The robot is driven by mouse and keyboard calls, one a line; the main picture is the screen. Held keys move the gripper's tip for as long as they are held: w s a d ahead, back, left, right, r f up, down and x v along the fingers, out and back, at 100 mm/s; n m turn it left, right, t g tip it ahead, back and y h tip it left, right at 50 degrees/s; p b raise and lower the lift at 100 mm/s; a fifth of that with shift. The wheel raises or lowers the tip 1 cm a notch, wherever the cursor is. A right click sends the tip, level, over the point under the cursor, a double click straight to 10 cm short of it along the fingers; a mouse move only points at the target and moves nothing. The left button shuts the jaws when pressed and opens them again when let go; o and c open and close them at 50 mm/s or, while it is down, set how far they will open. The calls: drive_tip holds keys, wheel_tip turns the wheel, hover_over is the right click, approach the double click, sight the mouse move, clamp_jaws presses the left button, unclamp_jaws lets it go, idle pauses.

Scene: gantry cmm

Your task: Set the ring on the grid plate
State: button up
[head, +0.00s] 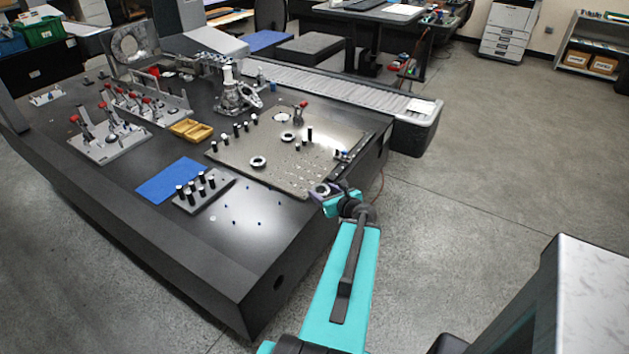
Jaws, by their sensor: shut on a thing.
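The grid plate (328,146) is a grey sheet with rows of small holes, lying on the black table. Two dark rings with pale centres lie on it, a near ring (258,162) and a farther ring (287,137). My gripper (327,193) is at the plate's near right corner, at the end of my teal arm. It is shut on a small grey ring (320,188), partly hidden by the jaws. The held ring appears at or just above the plate's corner; I cannot tell whether it touches.
Several black posts with white tops (237,130) and a red-topped clamp (301,112) stand on the plate. A post block (204,190), blue mat (172,180) and yellow tray (190,130) lie to the left. Red-handled fixtures stand farther left. The plate's middle has free room.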

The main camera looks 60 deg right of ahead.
sight(320, 184)
drive_tip(key=shift+w+d+f+b, duration=0.25)
drive_tip(key=shift+w+d+b, duration=1)
drive_tip(key=shift+b, duration=2.35)
drive_tip(key=shift+w+d+r, duration=0.1)
drive_tip(key=shift+w+d, duration=0.05)
drive_tip(key=shift+d, duration=0.1)
drive_tip(key=shift+w+d+f+p, duration=0.25)
drive_tip(key=shift+w+d+p, duration=0.2)
drive_tip(key=shift+w+d, duration=1.4)
drive_tip(key=shift+w+d+f+p, duration=0.2)
drive_tip(key=shift+w+d+p, duration=0.2)
drive_tip(key=shift+w+d, duration=1.4)
drive_tip(key=shift+d, duration=0.1)
drive_tip(key=shift+s+f, duration=0.1)
drive_tip(key=shift+f, duration=0.05)
drive_tip(key=shift+f, duration=1.6)
drive_tip(key=shift+f, duration=0.15)
drive_tip(key=o, duration=1.4)
